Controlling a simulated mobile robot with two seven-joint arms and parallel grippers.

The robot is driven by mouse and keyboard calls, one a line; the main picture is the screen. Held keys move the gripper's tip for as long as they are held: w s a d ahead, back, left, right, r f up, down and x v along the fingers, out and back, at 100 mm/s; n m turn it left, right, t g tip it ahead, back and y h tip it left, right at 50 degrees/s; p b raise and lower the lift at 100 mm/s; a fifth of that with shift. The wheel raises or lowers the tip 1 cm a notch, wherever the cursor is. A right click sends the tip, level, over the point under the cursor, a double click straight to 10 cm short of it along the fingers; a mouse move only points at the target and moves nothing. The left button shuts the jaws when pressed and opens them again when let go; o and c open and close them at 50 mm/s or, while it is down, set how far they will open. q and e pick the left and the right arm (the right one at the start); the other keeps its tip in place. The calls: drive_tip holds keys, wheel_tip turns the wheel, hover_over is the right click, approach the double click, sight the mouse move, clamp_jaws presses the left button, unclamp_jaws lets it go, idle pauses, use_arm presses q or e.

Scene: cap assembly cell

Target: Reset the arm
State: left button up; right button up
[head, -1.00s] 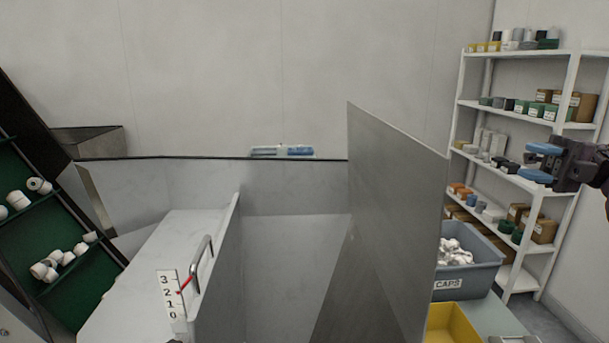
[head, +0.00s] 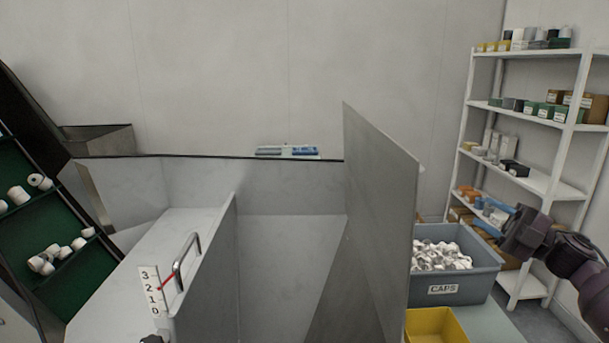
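My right gripper (head: 494,211) is at the right of the head view, in front of the shelf rack and above the right part of the grey bin of caps. Its blue fingertips look apart, with nothing seen between them. Its dark arm comes in from the right edge. My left gripper is not in view; a small dark piece at the bottom edge is too cut off to name.
A grey bin marked CAPS (head: 443,289), full of white caps, stands behind a yellow bin (head: 437,326). A tall metal panel (head: 385,200) stands left of them. A metal hopper with a handle (head: 186,262) is at centre left. A shelf rack (head: 545,183) stands behind.

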drive_tip(key=s+a+f+m+t+h, duration=0.1)
drive_tip(key=s+f+m+t+h, duration=0.1)
drive_tip(key=s+f+m+h, duration=0.35)
drive_tip(key=s+a+f+m+t+h, duration=0.2)
drive_tip(key=f+m+h, duration=0.5)
drive_tip(key=f+m, duration=0.3)
drive_tip(key=s+a+f+m+t+h, duration=0.15)
drive_tip(key=s+f+m+h, duration=0.25)
drive_tip(key=f+m+h, duration=0.4)
drive_tip(key=s+a+f+m+g, duration=0.1)
drive_tip(key=s+a+f+g, duration=0.2)
drive_tip(key=s, duration=0.7)
drive_tip(key=s+f+m+g, duration=0.1)
drive_tip(key=s+f+g, duration=0.3)
drive_tip(key=s, duration=0.5)
drive_tip(key=s+a+f+m+g, duration=0.2)
drive_tip(key=s+g, duration=0.4)
drive_tip(key=s, duration=0.4)
drive_tip(key=w+f+n+t, duration=0.1)
drive_tip(key=w+f+t, duration=0.7)
drive_tip(key=t, duration=0.1)
drive_tip(key=shift+f, duration=0.4)
drive_tip(key=shift+w+d+y, duration=0.1)
drive_tip(key=shift+d+y, duration=0.05)
drive_tip(key=shift+y, duration=0.1)
